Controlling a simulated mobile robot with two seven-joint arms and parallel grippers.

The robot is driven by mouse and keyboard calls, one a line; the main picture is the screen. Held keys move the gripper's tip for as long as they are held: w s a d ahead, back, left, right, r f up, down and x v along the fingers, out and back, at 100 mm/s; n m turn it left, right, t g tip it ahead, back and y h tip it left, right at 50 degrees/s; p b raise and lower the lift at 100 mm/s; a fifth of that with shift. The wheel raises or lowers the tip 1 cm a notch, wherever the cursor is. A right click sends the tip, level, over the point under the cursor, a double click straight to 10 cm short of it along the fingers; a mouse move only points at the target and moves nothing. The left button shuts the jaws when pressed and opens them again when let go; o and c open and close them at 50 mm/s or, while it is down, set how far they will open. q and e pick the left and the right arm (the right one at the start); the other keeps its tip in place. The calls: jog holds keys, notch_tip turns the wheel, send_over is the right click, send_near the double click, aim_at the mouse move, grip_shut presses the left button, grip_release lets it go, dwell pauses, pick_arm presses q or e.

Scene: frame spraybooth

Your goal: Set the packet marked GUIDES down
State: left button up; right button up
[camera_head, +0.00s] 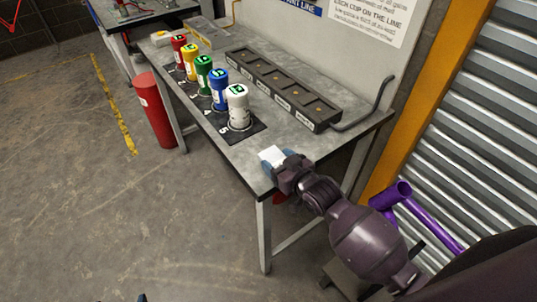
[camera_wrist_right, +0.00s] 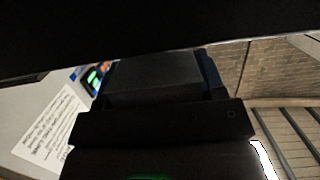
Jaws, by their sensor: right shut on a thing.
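My right gripper (camera_head: 279,161) is shut on a small white packet (camera_head: 271,154) at the near right corner of the grey workbench (camera_head: 240,158). Blue fingertips show on both sides of the packet. I cannot read its marking, and I cannot tell whether it touches the bench top or hangs just above it. In the right wrist view the dark gripper body (camera_wrist_right: 155,110) fills the middle and hides the packet.
Red, yellow, green, blue and white (camera_head: 238,105) spray cups stand in a row on a dark numbered mat (camera_head: 246,134). Behind them lies a long dark compartment tray (camera_head: 283,90). A bent grey bar (camera_head: 378,98) rises at the right end. Bare bench lies between mat and gripper.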

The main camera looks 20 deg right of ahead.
aim_at(267, 151)
jog(key=shift+w+a, duration=0.15)
jog(key=shift+w, duration=0.35)
jog(key=x, duration=0.3)
jog(key=shift+w+a+r, duration=0.2)
jog(key=shift+w+r, duration=0.1)
jog(key=shift+w, duration=0.1)
jog(key=shift+s+d+f, duration=0.1)
jog(key=shift+s+f, duration=0.1)
jog(key=shift+f, duration=0.55)
jog(key=shift+f, duration=0.1)
jog(key=o, duration=0.5)
jog(key=shift+f, duration=0.1)
jog(key=o, duration=0.5)
